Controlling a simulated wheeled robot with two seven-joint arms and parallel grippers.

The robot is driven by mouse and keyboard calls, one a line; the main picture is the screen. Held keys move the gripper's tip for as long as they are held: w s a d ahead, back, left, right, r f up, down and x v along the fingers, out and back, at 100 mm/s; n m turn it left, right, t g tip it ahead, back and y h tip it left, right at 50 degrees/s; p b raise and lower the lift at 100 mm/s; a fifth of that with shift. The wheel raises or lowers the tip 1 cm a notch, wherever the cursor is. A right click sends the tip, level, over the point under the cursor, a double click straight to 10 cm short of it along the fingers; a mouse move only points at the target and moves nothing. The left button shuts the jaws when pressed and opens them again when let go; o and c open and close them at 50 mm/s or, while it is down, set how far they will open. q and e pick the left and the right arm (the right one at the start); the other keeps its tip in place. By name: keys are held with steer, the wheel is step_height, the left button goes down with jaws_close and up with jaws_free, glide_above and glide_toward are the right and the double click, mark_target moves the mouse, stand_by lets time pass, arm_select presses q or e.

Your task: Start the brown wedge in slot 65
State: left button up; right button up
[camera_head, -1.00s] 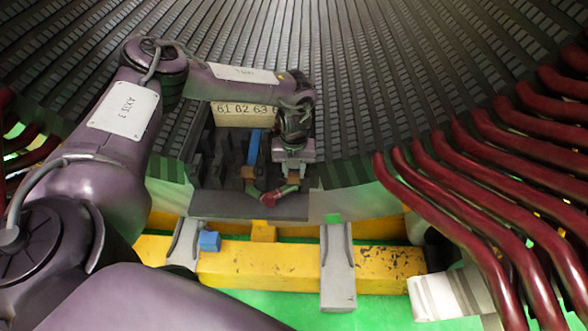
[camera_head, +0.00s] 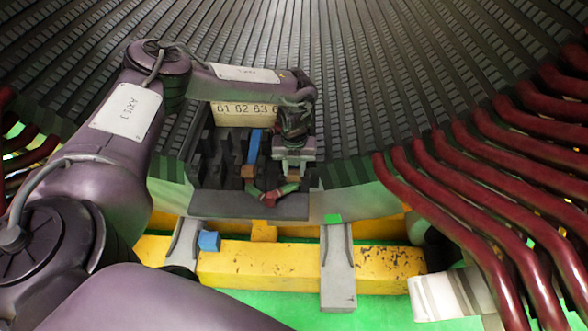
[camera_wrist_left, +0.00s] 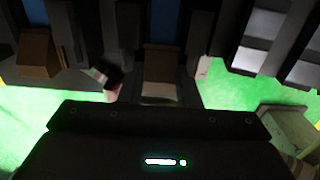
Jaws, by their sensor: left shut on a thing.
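My left gripper (camera_head: 294,167) is at the front of the dark slot block, below the number plate (camera_head: 243,111). It is shut on a brown wedge (camera_head: 293,173), whose lower end shows under the jaws. In the left wrist view the wedge (camera_wrist_left: 160,64) lies straight ahead of the gripper body, at a dark slot opening. I cannot tell how far it is inside. The plate reads 61, 62, 63 and part of another number; my arm hides the rest, so slot 65 is not readable. My right gripper is not in view.
A blue strip (camera_head: 253,147) with a brown end piece (camera_head: 249,171) stands in the block to the left. A red and green curved piece (camera_head: 270,197) lies between. Below are a yellow beam (camera_head: 280,265) and a blue cube (camera_head: 208,240). Dark red bars (camera_head: 480,200) crowd the right.

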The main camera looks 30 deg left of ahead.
arm_select(q)
steer(key=shift+w+a+b, duration=0.3)
steer(key=shift+w, duration=0.2)
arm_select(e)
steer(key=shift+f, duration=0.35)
arm_select(q)
steer(key=o, duration=1)
steer(key=shift+o, duration=0.2)
step_height(320, 180, up, 8)
steer(key=shift+f+p, duration=0.1)
steer(key=shift+p, duration=0.3)
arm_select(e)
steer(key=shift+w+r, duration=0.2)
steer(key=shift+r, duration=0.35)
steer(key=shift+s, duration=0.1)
